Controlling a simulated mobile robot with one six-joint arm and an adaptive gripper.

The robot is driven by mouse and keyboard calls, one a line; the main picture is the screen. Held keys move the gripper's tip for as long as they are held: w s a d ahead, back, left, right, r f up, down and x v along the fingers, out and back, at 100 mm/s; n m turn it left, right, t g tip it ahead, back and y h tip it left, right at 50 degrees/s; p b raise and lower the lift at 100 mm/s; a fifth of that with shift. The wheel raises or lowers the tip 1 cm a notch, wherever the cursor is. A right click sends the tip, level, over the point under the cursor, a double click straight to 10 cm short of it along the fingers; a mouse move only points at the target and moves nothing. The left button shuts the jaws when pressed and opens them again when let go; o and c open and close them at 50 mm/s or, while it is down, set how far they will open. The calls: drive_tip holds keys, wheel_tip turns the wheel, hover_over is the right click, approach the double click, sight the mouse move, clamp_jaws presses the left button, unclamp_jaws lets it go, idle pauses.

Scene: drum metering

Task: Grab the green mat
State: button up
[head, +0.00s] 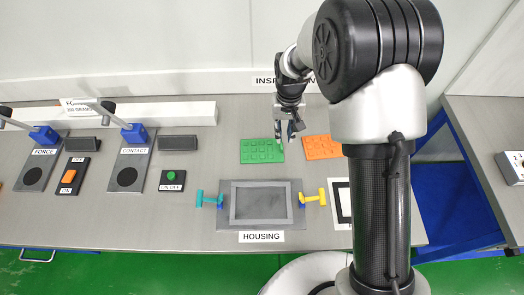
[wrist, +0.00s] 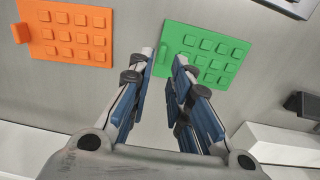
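The green mat (head: 261,151) lies flat on the grey bench behind the housing fixture. It carries rows of raised square pads and a small upright tab at one edge, and it also shows in the wrist view (wrist: 203,55). My gripper (wrist: 167,62) is open, with a gap between its blue-padded fingers. In the wrist view the fingertips overlap the near edge of the green mat, with its tab (wrist: 162,52) showing between them. In the head view my gripper (head: 289,138) is above the mat's right side. Nothing is held. I cannot tell whether the fingers touch the tab.
An orange mat (head: 321,147) of the same kind lies to the right in the head view. The housing fixture (head: 225,222) with coloured clamps stands in front. Force and contact stations (head: 130,165) and a push button (head: 171,176) stand left.

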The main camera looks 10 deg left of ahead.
sight(282, 145)
wheel_tip(282, 145, down, 8)
drive_tip(key=shift+w+a+r+b, duration=0.1)
drive_tip(key=shift+a+r+b, duration=0.05)
drive_tip(key=shift+b, duration=0.9)
drive_tip(key=shift+r, duration=0.1)
clamp_jaws()
